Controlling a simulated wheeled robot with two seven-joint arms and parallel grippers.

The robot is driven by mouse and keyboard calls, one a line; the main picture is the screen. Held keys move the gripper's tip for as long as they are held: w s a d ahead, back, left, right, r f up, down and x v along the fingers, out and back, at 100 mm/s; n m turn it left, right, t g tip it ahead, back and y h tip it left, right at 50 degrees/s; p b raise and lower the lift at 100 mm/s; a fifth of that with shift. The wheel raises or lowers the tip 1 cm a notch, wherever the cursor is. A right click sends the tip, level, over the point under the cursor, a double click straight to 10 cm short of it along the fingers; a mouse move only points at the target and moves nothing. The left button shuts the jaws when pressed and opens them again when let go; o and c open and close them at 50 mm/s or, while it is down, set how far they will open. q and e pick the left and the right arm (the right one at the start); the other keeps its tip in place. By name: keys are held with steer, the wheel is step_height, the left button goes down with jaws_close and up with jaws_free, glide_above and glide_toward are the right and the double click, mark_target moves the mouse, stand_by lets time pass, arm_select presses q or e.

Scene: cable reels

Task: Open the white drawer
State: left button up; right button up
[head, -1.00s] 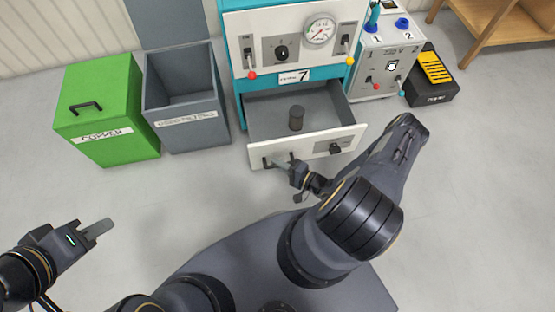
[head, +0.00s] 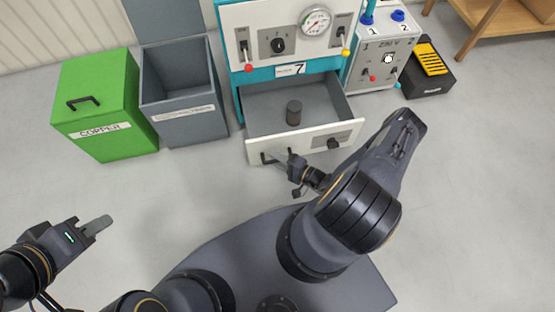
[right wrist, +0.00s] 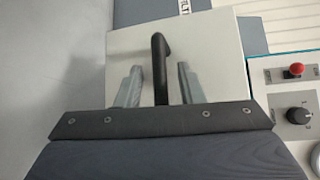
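The white drawer (head: 305,142) under the teal cabinet stands pulled well out, its grey inside showing. A dark cylinder (head: 293,113) stands in it. The drawer front carries a black bar handle (right wrist: 160,62) at its left end and a black knob (head: 333,143) at its right. My right gripper (right wrist: 160,84) is at the handle. Its two fingers are apart, one on each side of the bar, with a visible gap to it on both sides. In the head view, my right gripper (head: 281,157) partly covers the handle. My left gripper (head: 97,226) is away at the lower left, over bare floor; its finger gap is not clear.
The cabinet's panel (head: 290,40) has a gauge, a knob and switches. A grey open bin (head: 185,125) and a green copper bin (head: 105,100) stand left of it. A grey control box (head: 382,60) and a black-yellow case (head: 428,75) stand right. The floor in front is clear.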

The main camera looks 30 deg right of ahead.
steer(key=p+v, duration=0.2)
steer(key=v, duration=0.6)
steer(key=shift+w+r, duration=0.1)
stand_by(0.3)
